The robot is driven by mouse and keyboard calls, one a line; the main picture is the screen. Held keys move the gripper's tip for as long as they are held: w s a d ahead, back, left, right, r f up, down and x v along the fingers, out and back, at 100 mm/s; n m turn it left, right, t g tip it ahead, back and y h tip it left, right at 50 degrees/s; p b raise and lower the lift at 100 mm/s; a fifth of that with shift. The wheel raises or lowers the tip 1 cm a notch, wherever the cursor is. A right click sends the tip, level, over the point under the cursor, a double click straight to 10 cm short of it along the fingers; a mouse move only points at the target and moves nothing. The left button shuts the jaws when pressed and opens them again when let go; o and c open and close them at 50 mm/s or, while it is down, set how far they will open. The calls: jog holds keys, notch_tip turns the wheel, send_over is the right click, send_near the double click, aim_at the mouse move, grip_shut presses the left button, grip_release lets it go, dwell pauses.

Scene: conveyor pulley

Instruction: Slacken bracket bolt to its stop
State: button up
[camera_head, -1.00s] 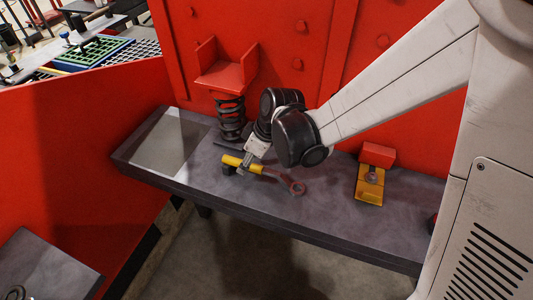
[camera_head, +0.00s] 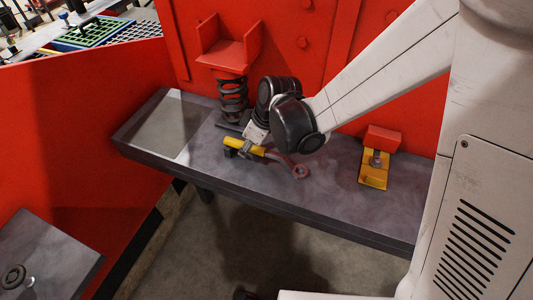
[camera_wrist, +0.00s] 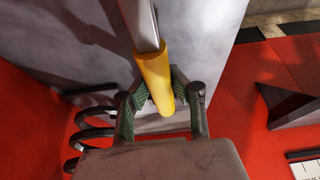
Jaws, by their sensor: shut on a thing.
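My gripper (camera_head: 246,149) is shut on the yellow handle of a wrench (camera_head: 245,148), just above the grey bench. The wrench ring is apart from the bolt. I cannot tell whether the wrench touches the bench.
A black coil spring (camera_head: 233,98) stands under a red bracket (camera_head: 231,50) behind my gripper. A red wall (camera_head: 330,70) backs the grey bench (camera_head: 240,186). A pale plate (camera_head: 171,128) lies at its left end. The bench between ring and yellow plate is clear.

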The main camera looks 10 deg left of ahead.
grip_shut()
jog(key=shift+r+p, duration=2.1)
jog(key=shift+r, duration=1.45)
jog(key=s+d+r+p, duration=0.8)
jog(key=s+r+p, duration=0.1)
jog(key=s+r, duration=0.3)
jog(key=shift+s, duration=0.4)
jog(key=shift+w+a, duration=0.1)
